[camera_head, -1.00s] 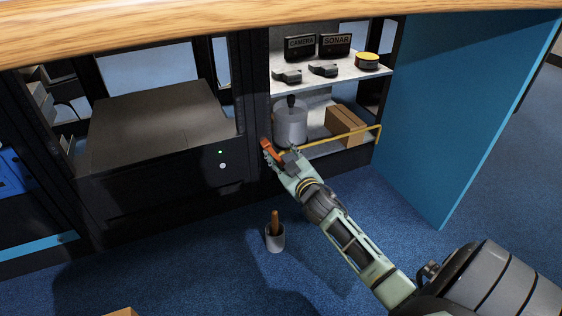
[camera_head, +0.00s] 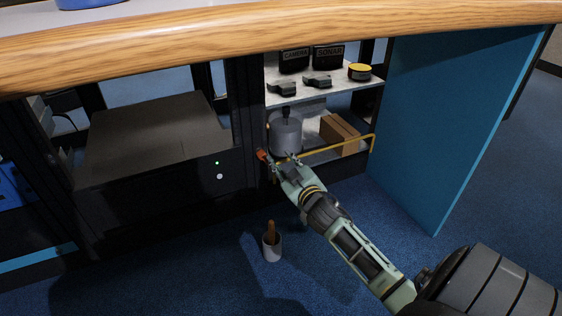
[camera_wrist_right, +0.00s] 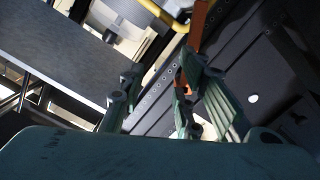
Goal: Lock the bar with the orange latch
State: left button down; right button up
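The orange latch (camera_head: 262,155) is on the dark upright at the left end of the yellow bar (camera_head: 345,144). The bar runs across the front of the lower shelf. My right gripper (camera_head: 282,163) is just right of the latch, at the bar's left end. In the right wrist view, the gripper (camera_wrist_right: 163,78) has its fingers apart, with a gap between them. The latch (camera_wrist_right: 200,24) shows there beyond the right finger, which partly covers it, next to the bar (camera_wrist_right: 163,14). I cannot tell whether finger and latch touch. My left gripper is not in view.
Behind the bar stand a grey pot (camera_head: 286,136) and a cardboard box (camera_head: 341,134). The wooden counter edge (camera_head: 280,32) is above, and a blue panel (camera_head: 440,130) stands right. A cup (camera_head: 272,247) with a brown handle stands on the open floor.

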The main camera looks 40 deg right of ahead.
jog(key=p+v, duration=0.2)
jog(key=v, duration=0.4)
jog(key=shift+s+f, duration=0.25)
jog(key=shift+f, duration=0.35)
jog(key=shift+a, duration=0.15)
jog(key=shift+p, duration=0.4)
